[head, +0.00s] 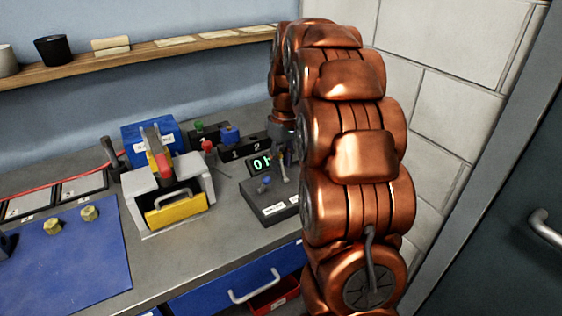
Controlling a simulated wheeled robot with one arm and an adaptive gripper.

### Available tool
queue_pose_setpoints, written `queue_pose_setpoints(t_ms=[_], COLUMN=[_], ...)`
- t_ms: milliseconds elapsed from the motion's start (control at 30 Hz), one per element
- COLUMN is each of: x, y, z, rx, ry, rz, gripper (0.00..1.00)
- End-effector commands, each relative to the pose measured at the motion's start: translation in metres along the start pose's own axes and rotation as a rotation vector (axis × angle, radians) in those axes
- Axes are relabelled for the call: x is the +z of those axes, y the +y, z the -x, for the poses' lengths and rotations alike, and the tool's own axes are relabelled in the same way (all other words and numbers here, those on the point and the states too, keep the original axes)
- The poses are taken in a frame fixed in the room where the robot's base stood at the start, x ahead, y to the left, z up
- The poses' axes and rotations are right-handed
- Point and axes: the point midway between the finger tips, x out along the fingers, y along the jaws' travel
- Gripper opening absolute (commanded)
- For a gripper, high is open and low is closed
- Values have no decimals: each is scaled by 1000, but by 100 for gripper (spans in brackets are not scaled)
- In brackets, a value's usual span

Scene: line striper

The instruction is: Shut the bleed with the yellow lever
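No lever that I can clearly make out as the yellow one shows in the head view. A yellow panel (178,211) with a grey handle sits in the front of a white-grey housing (140,205) on the bench. My gripper (285,152) is small and dark, partly hidden behind my copper arm. It is over the back of a dark control box (266,211), near the box's green display (261,163). Whether its fingers are open or touching anything cannot be seen.
A black block marked 1 and 2 (233,155), with a blue knob (229,135), stands behind the control box. A blue box (137,139) is behind the housing. A blue mat (70,270) with two brass fittings lies left. A wooden shelf (150,54) runs along the wall.

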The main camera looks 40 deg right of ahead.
Motion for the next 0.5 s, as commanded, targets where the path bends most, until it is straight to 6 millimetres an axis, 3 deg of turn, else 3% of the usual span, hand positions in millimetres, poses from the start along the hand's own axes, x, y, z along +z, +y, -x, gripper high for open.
queue_pose_setpoints(t_ms=[433,500], x=[1,1], y=[0,0], z=[-7,-7], rx=[-1,-1], ry=[-1,-1], rz=[0,0], gripper=[34,27])
